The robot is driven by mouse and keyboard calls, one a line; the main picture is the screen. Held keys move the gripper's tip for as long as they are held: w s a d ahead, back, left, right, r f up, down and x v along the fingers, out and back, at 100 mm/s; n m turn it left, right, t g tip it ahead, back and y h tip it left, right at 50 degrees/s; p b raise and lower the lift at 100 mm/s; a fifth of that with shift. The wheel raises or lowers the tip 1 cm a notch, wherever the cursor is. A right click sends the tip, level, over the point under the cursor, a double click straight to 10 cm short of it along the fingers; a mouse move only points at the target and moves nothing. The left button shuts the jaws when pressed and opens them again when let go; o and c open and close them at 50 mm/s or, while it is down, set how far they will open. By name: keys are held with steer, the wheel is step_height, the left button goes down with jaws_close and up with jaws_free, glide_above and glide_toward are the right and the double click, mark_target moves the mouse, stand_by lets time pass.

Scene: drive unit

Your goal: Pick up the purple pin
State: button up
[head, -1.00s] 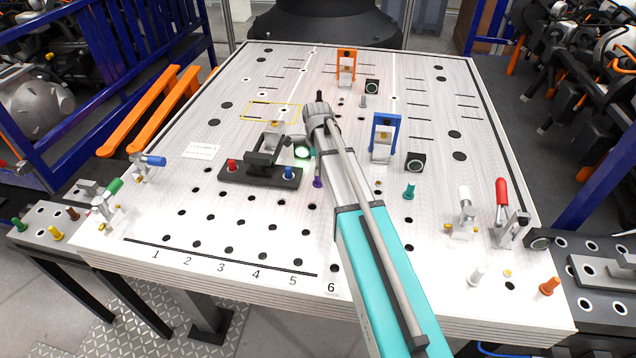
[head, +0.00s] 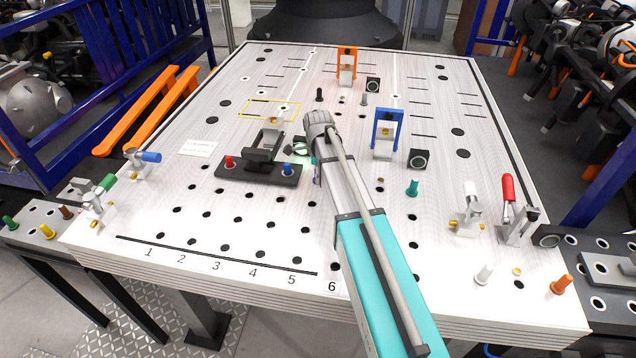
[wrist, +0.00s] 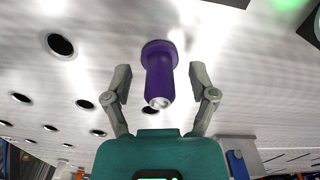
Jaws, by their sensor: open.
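The purple pin (wrist: 159,75) stands out from the white board in the wrist view, its wide collar at the board side and its pale tip toward my gripper. My gripper (wrist: 160,85) is open, with one finger on each side of the pin and a gap to it on both sides. In the head view only a sliver of the purple pin (head: 317,178) shows beside my arm. My gripper's fingers are largely hidden there behind the wrist (head: 319,124).
A black fixture (head: 258,172) with a red pin (head: 229,162) and a blue pin (head: 287,170) is just left of my wrist. A blue bracket (head: 386,135) and a teal pin (head: 412,187) stand to the right. Rows of holes lie in front.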

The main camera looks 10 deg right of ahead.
steer(key=shift+f, duration=0.15)
stand_by(0.5)
jaws_close()
